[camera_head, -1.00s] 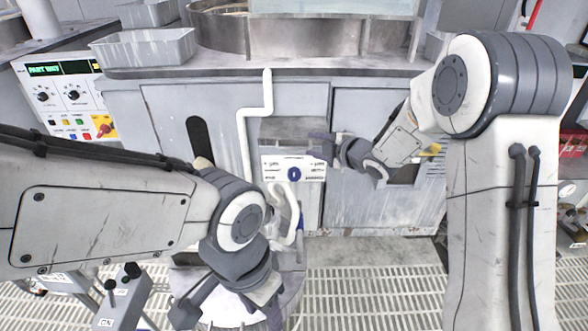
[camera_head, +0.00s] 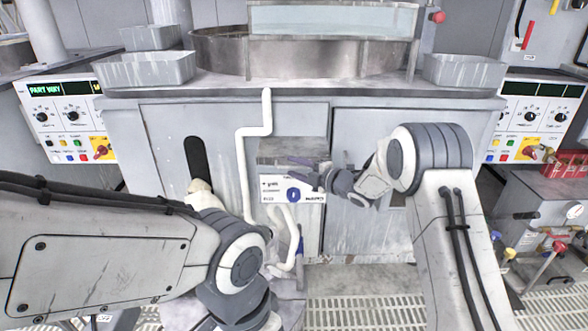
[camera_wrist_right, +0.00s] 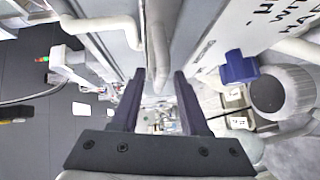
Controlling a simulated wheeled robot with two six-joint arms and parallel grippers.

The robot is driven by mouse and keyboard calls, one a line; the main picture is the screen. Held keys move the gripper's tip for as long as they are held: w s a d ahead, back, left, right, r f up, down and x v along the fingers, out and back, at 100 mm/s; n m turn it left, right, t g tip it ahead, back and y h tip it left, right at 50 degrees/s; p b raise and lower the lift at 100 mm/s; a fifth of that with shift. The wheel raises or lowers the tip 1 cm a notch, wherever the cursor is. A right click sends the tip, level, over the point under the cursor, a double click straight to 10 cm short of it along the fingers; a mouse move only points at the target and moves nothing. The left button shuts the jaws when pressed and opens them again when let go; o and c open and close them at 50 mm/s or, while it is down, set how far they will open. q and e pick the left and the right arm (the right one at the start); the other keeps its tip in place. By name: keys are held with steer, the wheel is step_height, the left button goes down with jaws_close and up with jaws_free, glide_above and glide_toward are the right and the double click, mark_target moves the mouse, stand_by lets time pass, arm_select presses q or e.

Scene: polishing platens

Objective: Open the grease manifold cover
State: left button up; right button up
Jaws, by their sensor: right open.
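The grease manifold cover appears to be the white labelled panel (camera_head: 275,184) on the front of the grey cabinet, with a round blue knob (camera_head: 293,195) on it. It looks shut, though my gripper hides part of its upper edge. My right gripper (camera_head: 297,168) is open and empty at the panel's upper right, its fingers pointing left. In the right wrist view, the blue knob (camera_wrist_right: 240,67) and lettered panel (camera_wrist_right: 285,22) lie to the right of my open fingers (camera_wrist_right: 158,85), not between them. My left wrist is at the bottom of the head view; its fingers are out of frame.
White pipes (camera_head: 246,160) run down the cabinet left of the panel. Metal trays (camera_head: 146,70) and a round platen basin (camera_head: 220,52) stand on the worktop above. Control boxes (camera_head: 68,115) flank the cabinet. Grated floor (camera_head: 370,312) lies in front.

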steer(key=shift+w+a, duration=0.2)
jaws_close()
steer(key=shift+f, duration=0.1)
stand_by(1.3)
